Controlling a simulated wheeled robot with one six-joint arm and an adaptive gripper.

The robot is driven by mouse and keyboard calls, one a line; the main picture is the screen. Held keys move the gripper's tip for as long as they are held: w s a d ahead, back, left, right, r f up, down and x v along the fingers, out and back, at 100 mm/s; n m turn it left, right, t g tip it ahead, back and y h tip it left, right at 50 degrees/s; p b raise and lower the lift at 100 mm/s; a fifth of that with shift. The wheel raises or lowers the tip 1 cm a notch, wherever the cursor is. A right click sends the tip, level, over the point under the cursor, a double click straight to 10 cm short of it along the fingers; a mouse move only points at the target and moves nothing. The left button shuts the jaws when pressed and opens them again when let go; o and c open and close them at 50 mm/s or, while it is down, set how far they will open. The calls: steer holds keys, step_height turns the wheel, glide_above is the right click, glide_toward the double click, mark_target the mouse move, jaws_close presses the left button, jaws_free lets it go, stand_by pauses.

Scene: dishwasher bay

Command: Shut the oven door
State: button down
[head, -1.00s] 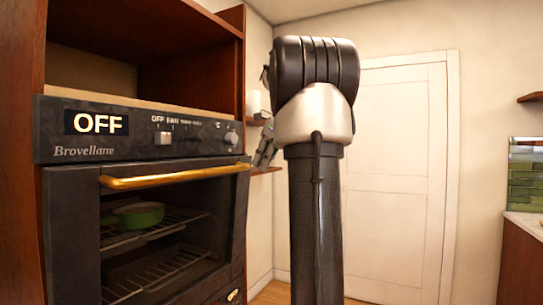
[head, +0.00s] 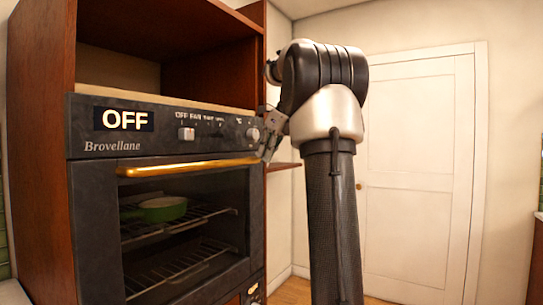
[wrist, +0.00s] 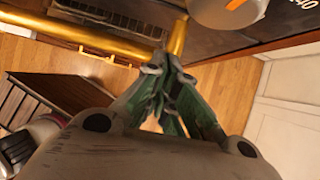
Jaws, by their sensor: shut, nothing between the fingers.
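The oven door (head: 95,225) is dark with a glass window and stands upright below the control panel. It looks flush or nearly so; I cannot tell whether a thin gap is left. Its gold handle (head: 185,169) runs along the top and also shows in the wrist view (wrist: 85,36). My gripper (head: 267,152) is beside the right end of the handle, just below the right knob. In the wrist view my gripper (wrist: 165,68) has its green fingers together and empty, close to the handle's end. I cannot tell whether they touch it.
The control panel (head: 165,128) reads OFF and has knobs (head: 186,133). A green pan (head: 163,209) sits on a rack behind the glass. An open wooden niche (head: 170,50) is above. A small shelf (head: 284,167) is right of the oven. A white door (head: 420,160) stands behind, with wooden floor before it.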

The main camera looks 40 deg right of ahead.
steer(key=shift+s, duration=0.1)
steer(key=s+v, duration=0.1)
steer(key=v, duration=1.2)
steer(key=shift+d+f, duration=0.2)
steer(key=shift+f, duration=0.2)
